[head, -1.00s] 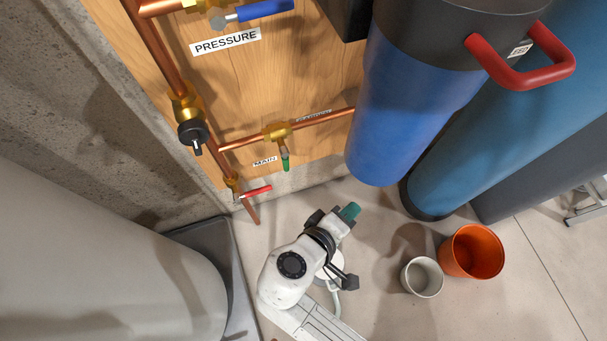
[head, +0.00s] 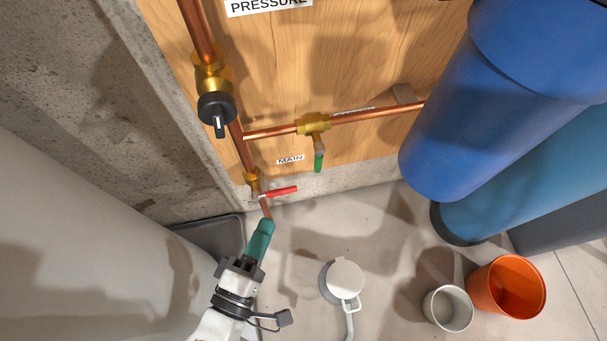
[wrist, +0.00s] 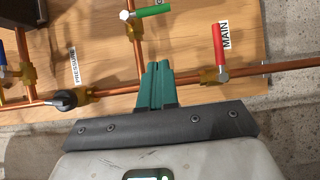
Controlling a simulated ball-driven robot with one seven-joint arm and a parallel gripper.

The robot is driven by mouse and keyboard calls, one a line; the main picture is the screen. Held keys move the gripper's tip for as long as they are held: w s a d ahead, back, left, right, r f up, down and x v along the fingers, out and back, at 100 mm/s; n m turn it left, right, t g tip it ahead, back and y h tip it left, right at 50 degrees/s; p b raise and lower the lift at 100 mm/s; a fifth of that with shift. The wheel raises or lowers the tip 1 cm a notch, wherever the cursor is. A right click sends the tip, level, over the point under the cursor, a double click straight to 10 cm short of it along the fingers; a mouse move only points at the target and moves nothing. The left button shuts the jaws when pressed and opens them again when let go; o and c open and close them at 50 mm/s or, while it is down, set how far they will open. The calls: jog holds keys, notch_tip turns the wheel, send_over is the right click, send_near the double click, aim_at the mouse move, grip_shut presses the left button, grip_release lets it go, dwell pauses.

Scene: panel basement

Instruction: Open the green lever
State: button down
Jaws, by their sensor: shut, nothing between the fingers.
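The green lever (head: 319,160) hangs down from a brass valve (head: 313,124) on the branch pipe, across that pipe's line. In the wrist view the green lever (wrist: 153,11) is at the top, pointing right from its pipe. My gripper (head: 265,226) is shut and empty, its teal fingers together, below and left of the green lever and just below the red lever in the head view. In the wrist view my gripper (wrist: 157,66) points at the board, with its tips in front of the lower pipe and apart from the green lever.
The red lever (head: 280,191) is on the main pipe, close to my fingers. A black-knobbed valve (head: 216,106) sits above. A blue tank (head: 450,110) stands right of the board. A grey cup (head: 448,308) and an orange bucket (head: 507,287) stand on the floor.

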jog(key=b, duration=0.2)
send_near(318, 159)
jog(key=w+a+f, duration=0.3)
jog(key=w+f, duration=0.1)
jog(key=w+d, duration=0.1)
jog(key=w+d+b, duration=0.1)
jog(key=w+d, duration=0.1)
jog(key=shift+d+r, duration=0.25)
jog(key=shift+d, duration=0.1)
